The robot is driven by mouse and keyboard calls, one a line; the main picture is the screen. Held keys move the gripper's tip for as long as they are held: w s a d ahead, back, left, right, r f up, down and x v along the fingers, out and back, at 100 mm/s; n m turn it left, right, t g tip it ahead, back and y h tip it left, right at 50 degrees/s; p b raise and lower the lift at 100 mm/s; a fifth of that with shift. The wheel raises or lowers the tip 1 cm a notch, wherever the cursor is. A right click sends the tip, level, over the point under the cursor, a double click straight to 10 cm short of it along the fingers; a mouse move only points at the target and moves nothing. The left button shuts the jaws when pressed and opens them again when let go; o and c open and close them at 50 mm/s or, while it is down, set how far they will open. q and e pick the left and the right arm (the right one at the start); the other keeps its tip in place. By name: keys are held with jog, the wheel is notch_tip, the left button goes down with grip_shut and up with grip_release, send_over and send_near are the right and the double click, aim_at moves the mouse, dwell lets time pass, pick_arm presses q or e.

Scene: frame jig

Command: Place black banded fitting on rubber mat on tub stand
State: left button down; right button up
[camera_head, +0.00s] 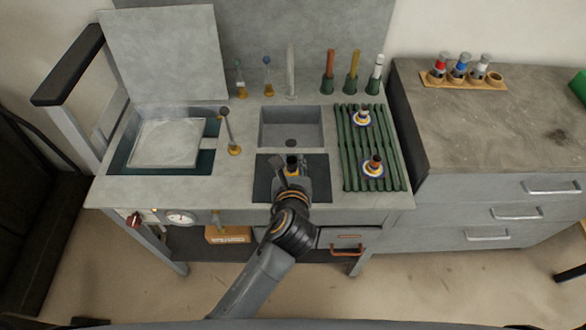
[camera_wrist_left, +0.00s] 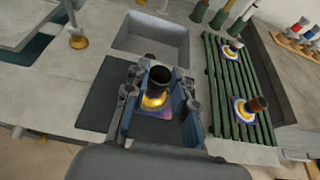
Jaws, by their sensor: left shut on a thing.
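The black banded fitting (camera_head: 292,161) has a black top and a brass-coloured lower part. It also shows in the left wrist view (camera_wrist_left: 157,83), upright between the fingers. My left gripper (camera_head: 291,174) is shut on it over the dark rubber mat (camera_head: 262,183), at the front middle of the grey tub stand (camera_head: 185,194). The mat shows bare to the left of the gripper in the left wrist view (camera_wrist_left: 98,95). The gripper partly hides the fitting's base, so I cannot tell whether it touches the mat. My right gripper is not in view.
A green slatted rack (camera_head: 350,145) to the right holds two similar fittings (camera_head: 362,117) (camera_head: 373,167). A sink basin (camera_head: 290,115) lies behind the mat. A brass-based post (camera_head: 234,149) stands left. Several bottle-like tools line the back.

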aim_at(293, 168)
pick_arm(q)
jog(key=shift+w+d+f, duration=0.1)
jog(key=shift+w+f, duration=1.05)
jog(key=shift+f, duration=0.1)
jog(key=shift+w+f+b, duration=0.2)
jog(key=shift+f+b, duration=0.1)
jog(key=shift+f, duration=1.5)
jog(key=shift+f, duration=0.1)
jog(key=c, duration=1.1)
grip_release()
jog(key=v, duration=1.2)
jog(key=shift+s, duration=0.1)
